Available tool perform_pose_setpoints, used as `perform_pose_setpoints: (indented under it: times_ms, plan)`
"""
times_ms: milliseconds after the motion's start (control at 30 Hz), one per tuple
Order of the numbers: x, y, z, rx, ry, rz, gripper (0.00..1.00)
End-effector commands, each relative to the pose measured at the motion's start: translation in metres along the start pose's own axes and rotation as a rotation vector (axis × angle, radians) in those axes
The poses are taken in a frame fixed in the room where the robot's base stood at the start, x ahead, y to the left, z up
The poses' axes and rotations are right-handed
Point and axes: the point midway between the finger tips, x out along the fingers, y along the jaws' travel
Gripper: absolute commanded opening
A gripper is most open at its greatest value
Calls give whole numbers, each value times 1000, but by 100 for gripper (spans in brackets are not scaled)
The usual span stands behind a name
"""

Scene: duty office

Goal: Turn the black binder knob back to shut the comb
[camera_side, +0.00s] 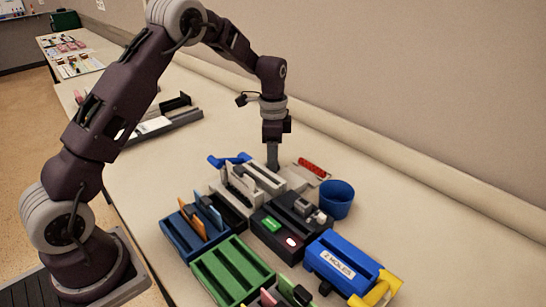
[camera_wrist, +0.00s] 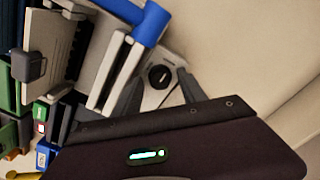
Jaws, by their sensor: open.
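The black binder knob (camera_wrist: 160,76) is round with a pale mark across it. It sits on a light grey plate (camera_wrist: 153,99) of the binder in the wrist view. My gripper (camera_wrist: 160,84) is open, with one dark finger on each side of the knob. I cannot tell whether the fingers touch it. In the side view my gripper (camera_side: 272,166) points straight down at the binder's far end and hides the knob. The pale binder (camera_side: 263,178) has a blue handle (camera_side: 229,160), which also shows in the wrist view (camera_wrist: 148,25).
Nearer are a black device (camera_side: 270,232) with a green panel, a blue punch (camera_side: 333,266) with a yellow handle, a green tray (camera_side: 232,270) and a blue rack (camera_side: 178,236).

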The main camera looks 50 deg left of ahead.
Motion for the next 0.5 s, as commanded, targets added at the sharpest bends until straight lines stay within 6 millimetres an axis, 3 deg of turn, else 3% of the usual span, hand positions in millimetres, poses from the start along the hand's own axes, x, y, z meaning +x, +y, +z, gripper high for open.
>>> perform_pose_setpoints:
  times_ms: [100, 333, 500]
  plan:
    - [0, 0, 0, 0, 0, 0, 47]
    - [-1, 0, 0, 0, 0, 0, 1]
    - [-1, 0, 0, -2, 0, 0, 0]
